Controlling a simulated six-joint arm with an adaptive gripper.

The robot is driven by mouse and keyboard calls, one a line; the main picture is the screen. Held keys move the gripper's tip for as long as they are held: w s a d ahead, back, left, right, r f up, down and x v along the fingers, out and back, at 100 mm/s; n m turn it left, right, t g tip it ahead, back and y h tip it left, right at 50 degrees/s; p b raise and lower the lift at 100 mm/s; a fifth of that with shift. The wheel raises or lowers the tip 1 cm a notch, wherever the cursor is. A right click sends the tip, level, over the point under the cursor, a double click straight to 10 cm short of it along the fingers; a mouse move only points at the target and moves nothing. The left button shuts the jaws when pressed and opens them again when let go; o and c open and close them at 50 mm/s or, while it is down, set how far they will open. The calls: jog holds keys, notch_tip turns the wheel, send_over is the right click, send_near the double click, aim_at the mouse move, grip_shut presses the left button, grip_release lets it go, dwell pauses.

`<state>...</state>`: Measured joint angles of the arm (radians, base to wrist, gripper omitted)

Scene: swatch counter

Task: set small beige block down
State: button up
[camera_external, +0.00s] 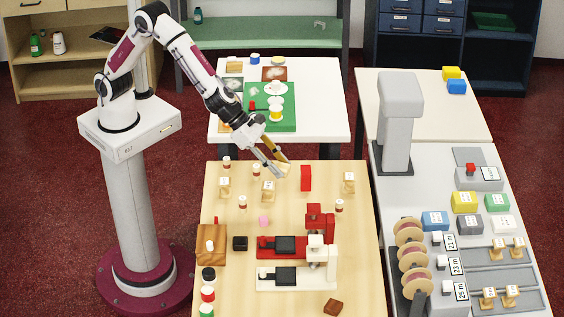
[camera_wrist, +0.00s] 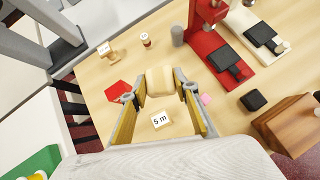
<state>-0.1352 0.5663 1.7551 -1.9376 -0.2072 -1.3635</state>
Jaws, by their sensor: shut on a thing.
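The small beige block (camera_wrist: 160,80) is between the two fingers of my gripper (camera_wrist: 166,92) in the wrist view. My gripper is shut on it. In the camera_external view my gripper (camera_external: 283,167) hangs over the far part of the light wooden table (camera_external: 335,235), with the beige block (camera_external: 286,170) at its fingertips. The block appears apart from the tabletop, but the exact gap is hard to tell. A wooden sign marked "5 m" (camera_wrist: 161,119) shows below and nearer than the block in the wrist view.
Wooden signs (camera_external: 268,190) and small red-and-white bottles (camera_external: 242,202) stand around. A red machine (camera_external: 290,243), a white machine (camera_external: 290,277) and a pink piece (camera_external: 263,221) are nearer. The table's right side has bare room.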

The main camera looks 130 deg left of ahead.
jog(key=w+a+f+n+g+y, duration=0.1)
jog(key=w+a+f+n+y, duration=0.1)
jog(key=w+a+f+n, duration=0.2)
jog(key=shift+w+a+n+g+y, duration=0.35)
jog(key=shift+w+a, duration=0.25)
jog(key=shift+a, duration=0.3)
send_over(303, 206)
jog(key=shift+w+d+f, duration=0.1)
jog(key=shift+f, duration=3)
jog(key=shift+f, duration=0.1)
jog(key=shift+f, duration=1.75)
jog(key=shift+f, duration=0.2)
